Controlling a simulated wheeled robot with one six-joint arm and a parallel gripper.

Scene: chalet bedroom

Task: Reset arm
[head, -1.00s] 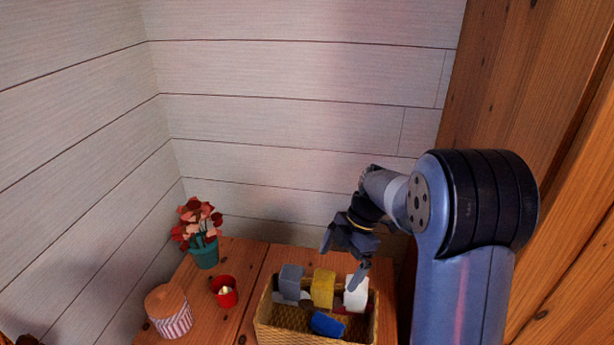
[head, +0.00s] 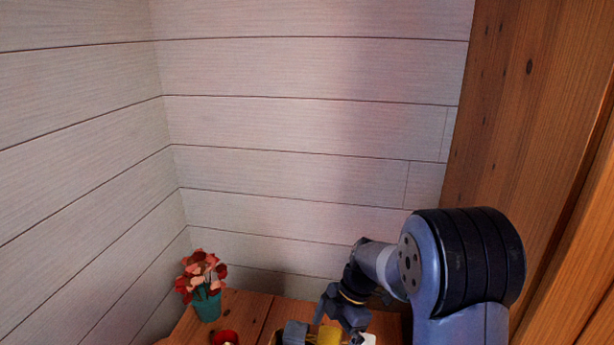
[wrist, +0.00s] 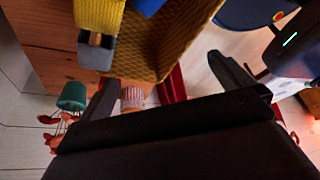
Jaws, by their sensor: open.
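My gripper (head: 340,316) hangs at the end of my bent arm, in the lower right of the head view, over the back of the wicker basket. The basket's woven wall (wrist: 185,35) shows in the wrist view, with a yellow thing (wrist: 98,14), a grey block (wrist: 97,52) and part of a blue thing (wrist: 148,5). In the head view only the tops of the grey thing (head: 295,332), the yellow thing (head: 328,336) and a white thing (head: 369,339) show at the bottom edge. The gripper's fingers are apart in the wrist view, with nothing held between them.
A teal pot of red flowers (head: 206,304) stands on the wooden top (head: 245,309) at left. A red cup (head: 225,337) is cut by the bottom edge. White plank walls (head: 300,120) rise behind. A wooden panel (head: 525,100) stands close at right. A striped jar (wrist: 132,97) shows in the wrist view.

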